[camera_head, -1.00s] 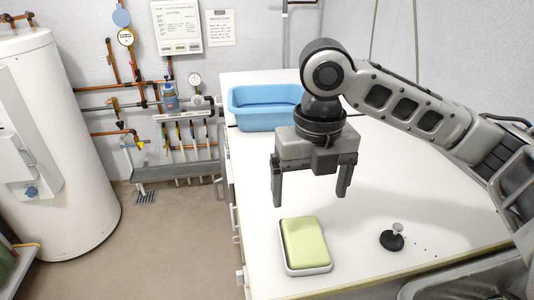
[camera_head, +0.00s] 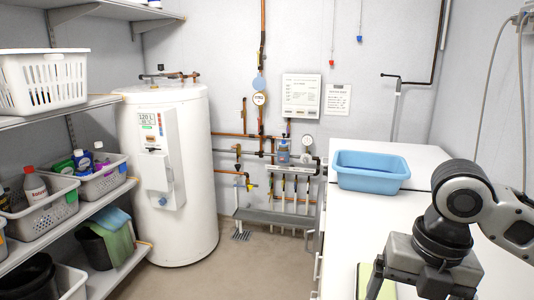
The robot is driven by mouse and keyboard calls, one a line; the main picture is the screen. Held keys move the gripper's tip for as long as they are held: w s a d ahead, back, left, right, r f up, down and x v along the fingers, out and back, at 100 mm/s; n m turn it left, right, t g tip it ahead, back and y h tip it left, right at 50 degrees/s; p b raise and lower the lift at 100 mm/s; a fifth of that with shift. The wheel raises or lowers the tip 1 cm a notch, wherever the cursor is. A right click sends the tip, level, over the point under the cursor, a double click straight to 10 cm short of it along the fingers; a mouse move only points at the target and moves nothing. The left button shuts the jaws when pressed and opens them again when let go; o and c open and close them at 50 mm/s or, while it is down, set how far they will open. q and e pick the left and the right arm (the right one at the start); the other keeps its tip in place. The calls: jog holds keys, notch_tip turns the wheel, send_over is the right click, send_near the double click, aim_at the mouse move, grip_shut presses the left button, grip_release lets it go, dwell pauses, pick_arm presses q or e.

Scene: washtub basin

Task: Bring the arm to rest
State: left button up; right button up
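My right gripper (camera_head: 420,286) is at the lower right, above the white counter. Its two fingers are spread apart with nothing seen between them; the fingertips run to the bottom edge of the picture. The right arm (camera_head: 490,213) comes in from the right edge. My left gripper is not in view.
A blue basin (camera_head: 371,179) stands on the white counter (camera_head: 338,235), beyond the gripper. A green sponge (camera_head: 387,290) shows partly beside and behind the gripper. A white water heater (camera_head: 190,225) and shelves with baskets (camera_head: 42,82) stand left. The floor between is clear.

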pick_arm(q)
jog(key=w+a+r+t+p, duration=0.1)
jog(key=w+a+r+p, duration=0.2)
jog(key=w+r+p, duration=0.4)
pick_arm(e)
jog(key=w+a+f+m+t+y+b, duration=0.2)
jog(key=a+f+m+t+y, duration=0.35)
jog(key=a+f+m, duration=1)
jog(key=s+d+f+m+t+h, duration=0.1)
jog(key=s+d+f+m+t, duration=0.2)
jog(key=m, duration=0.6)
notch_tip(320, 180, down, 2)
jog(key=shift+s+d, duration=0.5)
jog(key=shift+d, duration=0.5)
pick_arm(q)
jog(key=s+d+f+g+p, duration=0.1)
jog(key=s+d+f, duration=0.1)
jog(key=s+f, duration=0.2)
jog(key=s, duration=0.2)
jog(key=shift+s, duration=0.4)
pick_arm(e)
jog(key=shift+o, duration=1.2)
jog(key=s+d+f+m+t+h, duration=0.1)
jog(key=s+d+f+m+h, duration=0.2)
jog(key=s+d+m, duration=0.2)
jog(key=shift+s+d+f, duration=0.2)
jog(key=shift+s+d, duration=0.1)
jog(key=shift+s, duration=0.5)
